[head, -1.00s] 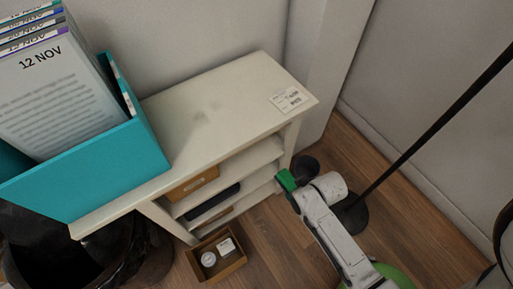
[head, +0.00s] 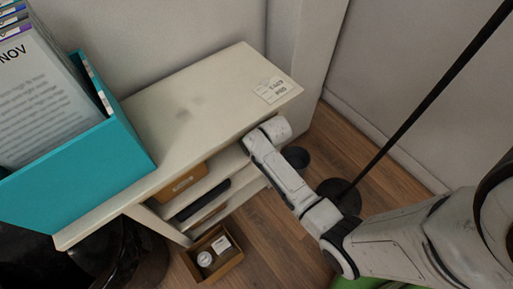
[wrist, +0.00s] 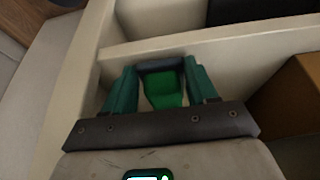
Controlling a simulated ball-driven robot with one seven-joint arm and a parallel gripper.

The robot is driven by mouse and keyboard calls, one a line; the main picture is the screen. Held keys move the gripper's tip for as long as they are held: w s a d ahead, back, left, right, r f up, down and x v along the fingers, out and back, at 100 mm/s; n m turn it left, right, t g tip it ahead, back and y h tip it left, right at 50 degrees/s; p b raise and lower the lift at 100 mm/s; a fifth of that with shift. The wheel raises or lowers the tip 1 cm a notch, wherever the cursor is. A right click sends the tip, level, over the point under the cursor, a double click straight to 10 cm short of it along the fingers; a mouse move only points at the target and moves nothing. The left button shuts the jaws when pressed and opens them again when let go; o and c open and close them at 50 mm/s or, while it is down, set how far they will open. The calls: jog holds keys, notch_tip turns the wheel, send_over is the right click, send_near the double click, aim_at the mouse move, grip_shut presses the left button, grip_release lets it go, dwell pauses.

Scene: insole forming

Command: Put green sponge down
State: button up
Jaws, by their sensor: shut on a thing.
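The green sponge (wrist: 165,90) shows in the wrist view between the two teal fingers of my gripper (wrist: 160,72). The fingers are shut on it. A dark grey strip lies across its far end; I cannot tell if this is part of the sponge. The fingertips are close to the front of the cream shelf unit (head: 215,95), by a shelf board; whether the sponge touches a board I cannot tell. In the head view my arm's white wrist is at the unit's right front edge, and the sponge and fingers are hidden.
A teal file box (head: 80,180) with papers stands on the unit's left. A label (head: 274,90) lies on the top's right end. A brown box (head: 180,182) and a dark item (head: 203,200) sit on the shelves. An open tray (head: 216,258) and a black stand (head: 338,195) are on the floor.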

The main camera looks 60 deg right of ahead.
jog(key=shift+w+f, duration=0.15)
jog(key=shift+f, duration=0.2)
jog(key=o, duration=1.1)
jog(key=shift+f, duration=0.1)
jog(key=shift+r, duration=0.3)
jog(key=s+a+r+p, duration=0.1)
jog(key=s+a, duration=0.1)
jog(key=s, duration=0.4)
jog(key=s+a+r+p, duration=0.1)
jog(key=s+a+r, duration=0.1)
jog(key=s, duration=0.5)
jog(key=s+a+r+n+g, duration=0.1)
jog(key=s+a+r, duration=0.2)
jog(key=r, duration=0.3)
jog(key=s+a+r+n+g+y, duration=0.1)
jog(key=s+a+r+g, duration=0.1)
jog(key=s+a+r, duration=0.2)
notch_tip(320, 180, up, 2)
jog(key=shift+a+r+n, duration=0.1)
jog(key=shift+a+n, duration=0.3)
jog(key=shift+a, duration=0.65)
